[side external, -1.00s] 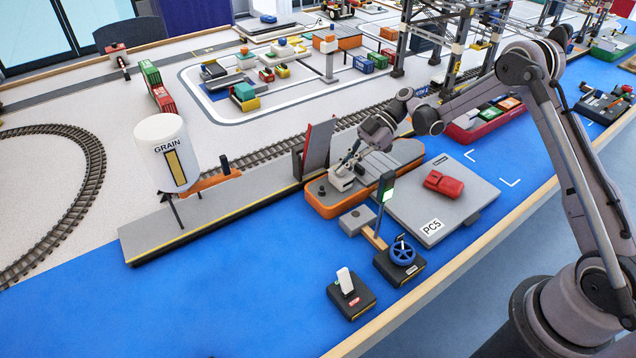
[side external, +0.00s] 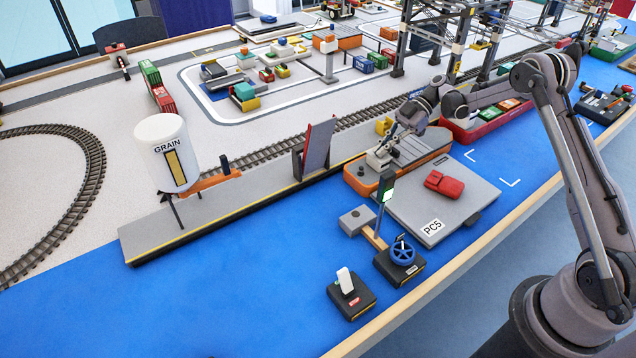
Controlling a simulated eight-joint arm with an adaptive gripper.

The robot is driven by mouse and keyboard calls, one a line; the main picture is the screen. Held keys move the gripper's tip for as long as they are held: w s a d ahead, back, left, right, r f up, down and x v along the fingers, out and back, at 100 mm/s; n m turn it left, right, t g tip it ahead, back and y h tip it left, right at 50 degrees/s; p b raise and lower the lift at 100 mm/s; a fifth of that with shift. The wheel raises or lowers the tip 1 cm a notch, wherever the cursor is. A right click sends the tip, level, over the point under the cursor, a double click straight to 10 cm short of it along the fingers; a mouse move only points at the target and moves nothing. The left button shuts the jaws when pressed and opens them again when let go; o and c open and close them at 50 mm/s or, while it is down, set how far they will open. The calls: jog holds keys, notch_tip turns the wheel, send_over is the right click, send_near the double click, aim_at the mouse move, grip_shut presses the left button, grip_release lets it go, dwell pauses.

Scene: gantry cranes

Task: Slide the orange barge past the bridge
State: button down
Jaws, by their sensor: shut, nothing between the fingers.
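The orange barge (side external: 362,184) has an orange hull and a grey deck. It floats on the blue water along the quay edge, to the right of the raised bridge leaf (side external: 316,150), with a gap of blue between them. The leaf is a tilted grey panel with a red edge. My gripper (side external: 378,161) is shut and is down at the barge's near left end, by a pale block on its deck. The fingertips are small and partly hidden, so I cannot tell exactly what they touch.
A grey PC5 platform (side external: 455,212) with a red object (side external: 444,184) lies beside the barge on the near side. A signal post (side external: 384,190) stands near its left corner. A red barge (side external: 462,133) with containers lies beyond to the right. Open blue water lies to the left.

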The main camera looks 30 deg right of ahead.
jog(key=shift+d+r, duration=0.25)
jog(key=shift+r, duration=0.15)
jog(key=v, duration=0.4)
jog(key=shift+d+f, duration=0.15)
jog(key=shift+d, duration=0.2)
jog(key=s+a+r+m+t+h, duration=0.1)
jog(key=a+r+m+h, duration=0.15)
jog(key=r, duration=0.35)
jog(key=s+a+r+m+h, duration=0.1)
jog(key=s+a+r+m, duration=0.2)
jog(key=r, duration=0.4)
jog(key=s+a+m+t+h, duration=0.3)
jog(key=s+m, duration=0.3)
jog(key=s, duration=0.3)
jog(key=s+a+f+m+t+h, duration=0.1)
jog(key=s+a+m+t+h, duration=0.2)
jog(key=s, duration=0.6)
jog(key=a+m+h, duration=0.1)
jog(key=a+m, duration=0.1)
jog(key=m, duration=0.1)
jog(key=shift+s+h, duration=0.35)
jog(key=shift+s, duration=0.05)
jog(key=shift+r+m, duration=0.1)
jog(key=shift+m, duration=0.15)
